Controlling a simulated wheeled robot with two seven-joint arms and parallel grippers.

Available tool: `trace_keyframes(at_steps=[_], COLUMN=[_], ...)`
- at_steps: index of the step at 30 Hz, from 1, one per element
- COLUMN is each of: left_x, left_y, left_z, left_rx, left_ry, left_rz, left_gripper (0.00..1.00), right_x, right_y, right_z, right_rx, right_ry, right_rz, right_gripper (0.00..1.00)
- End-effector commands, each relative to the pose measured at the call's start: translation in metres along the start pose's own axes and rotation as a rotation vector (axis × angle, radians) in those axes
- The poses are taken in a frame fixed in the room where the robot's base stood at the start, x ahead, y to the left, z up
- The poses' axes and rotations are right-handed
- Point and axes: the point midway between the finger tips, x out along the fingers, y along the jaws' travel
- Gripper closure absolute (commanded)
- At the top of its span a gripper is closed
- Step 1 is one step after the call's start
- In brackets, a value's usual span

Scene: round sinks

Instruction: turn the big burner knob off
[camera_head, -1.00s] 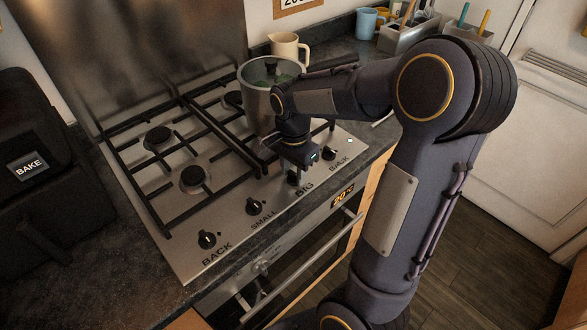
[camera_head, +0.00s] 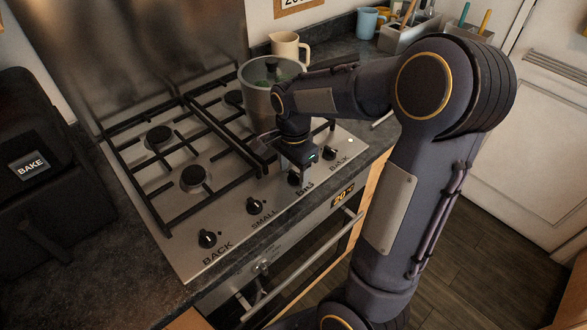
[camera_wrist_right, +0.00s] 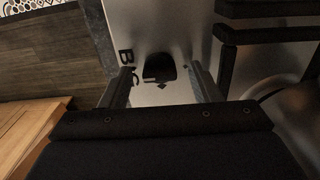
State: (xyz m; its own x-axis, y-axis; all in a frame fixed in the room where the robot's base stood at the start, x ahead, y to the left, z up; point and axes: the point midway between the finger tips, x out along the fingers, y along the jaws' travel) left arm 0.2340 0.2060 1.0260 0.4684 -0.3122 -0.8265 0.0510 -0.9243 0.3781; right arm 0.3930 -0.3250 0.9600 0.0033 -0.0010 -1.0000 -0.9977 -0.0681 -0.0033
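The big burner knob (camera_head: 294,179) is a black knob on the stove's front panel, above the label BIG, partly hidden by my right gripper. In the right wrist view, the knob (camera_wrist_right: 159,68) appears between the two fingertips, with a gap on both sides. My right gripper (camera_wrist_right: 160,72) is open, its fingers on either side of the knob; in the head view, the right gripper (camera_head: 297,168) is just above the knob and its fingertips are hard to make out. My left gripper is not in view.
A metal pot (camera_head: 258,100) stands on the burner behind the gripper. Other knobs are the small one (camera_head: 256,205), the left back one (camera_head: 207,239) and the right back one (camera_head: 330,153). Black grates (camera_head: 170,172) cover the stove top. A cream jug (camera_head: 288,46) stands behind.

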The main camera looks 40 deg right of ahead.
Motion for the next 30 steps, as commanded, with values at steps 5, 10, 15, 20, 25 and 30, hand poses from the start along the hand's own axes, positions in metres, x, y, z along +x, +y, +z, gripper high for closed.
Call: trace_keyframes(at_steps=[5,10,15,20,25,30], left_x=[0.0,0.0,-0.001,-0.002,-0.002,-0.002], left_y=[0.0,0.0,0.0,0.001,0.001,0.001], left_z=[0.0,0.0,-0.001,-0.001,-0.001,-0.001], left_rx=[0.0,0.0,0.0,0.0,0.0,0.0], left_ry=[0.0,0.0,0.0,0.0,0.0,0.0], left_rz=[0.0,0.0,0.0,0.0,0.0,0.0], left_gripper=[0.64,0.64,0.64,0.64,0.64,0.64], right_x=[0.001,-0.005,-0.033,-0.059,-0.075,-0.078], right_y=[0.0,0.0,-0.001,-0.001,0.0,0.0], right_z=[0.0,0.0,0.001,0.0,0.0,0.0], right_rx=[-0.001,-0.002,-0.003,-0.002,-0.001,-0.001], right_ry=[-0.001,-0.001,0.0,0.0,-0.001,-0.001], right_rz=[0.002,0.0,-0.003,-0.002,-0.001,0.002], right_gripper=[0.44,0.44,0.44,0.44,0.44,0.44])
